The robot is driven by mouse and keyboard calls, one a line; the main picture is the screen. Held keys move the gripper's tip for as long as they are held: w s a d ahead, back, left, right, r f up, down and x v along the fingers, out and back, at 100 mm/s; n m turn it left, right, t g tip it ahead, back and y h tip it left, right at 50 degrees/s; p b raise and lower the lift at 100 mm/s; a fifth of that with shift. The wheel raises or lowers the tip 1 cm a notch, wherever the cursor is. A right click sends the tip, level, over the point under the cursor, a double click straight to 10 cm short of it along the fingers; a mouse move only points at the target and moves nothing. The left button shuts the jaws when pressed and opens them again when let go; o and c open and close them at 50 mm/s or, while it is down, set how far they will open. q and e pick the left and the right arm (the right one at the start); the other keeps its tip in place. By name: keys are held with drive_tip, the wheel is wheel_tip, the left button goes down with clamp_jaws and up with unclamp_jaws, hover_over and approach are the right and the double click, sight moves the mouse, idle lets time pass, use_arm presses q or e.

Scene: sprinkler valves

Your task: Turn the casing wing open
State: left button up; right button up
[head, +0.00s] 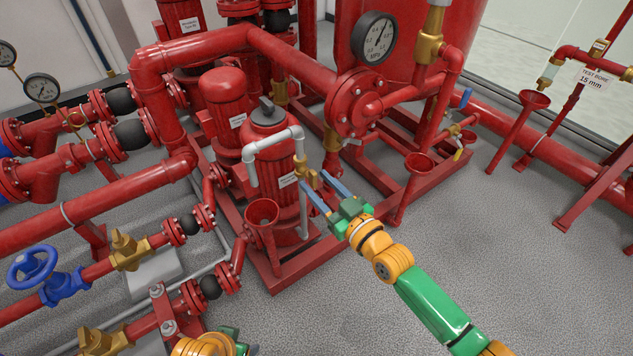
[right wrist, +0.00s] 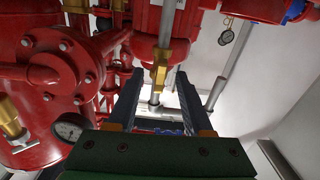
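A small brass valve with a wing-like handle (head: 303,170) sits on the pale pipe beside the red pump casing, near the middle of the head view. In the right wrist view a brass fitting (right wrist: 160,65) hangs in the gap between the fingers, near their tips. My right gripper (head: 312,177) is open, its two blue fingers reaching toward the brass part. The fingers (right wrist: 152,77) stand apart in the wrist view, with no clear contact. My left gripper (head: 245,346) is mostly cut off at the bottom edge, so its finger state is hidden.
The red pump casing (head: 272,190) and a red funnel (head: 262,213) stand left of my right gripper. Another funnel (head: 418,165) on a pipe stands to its right. A pressure gauge (head: 374,38) is above. Grey floor (head: 520,240) is clear at right.

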drive_tip(key=shift+s+d+r+p, duration=0.15)
drive_tip(key=shift+s+d+p, duration=0.1)
drive_tip(key=shift+p, duration=0.1)
drive_tip(key=p+v, duration=0.2)
drive_tip(key=v, duration=0.3)
drive_tip(key=shift+s+d+p, duration=0.1)
drive_tip(key=shift+s+p, duration=0.1)
drive_tip(key=shift+p, duration=0.1)
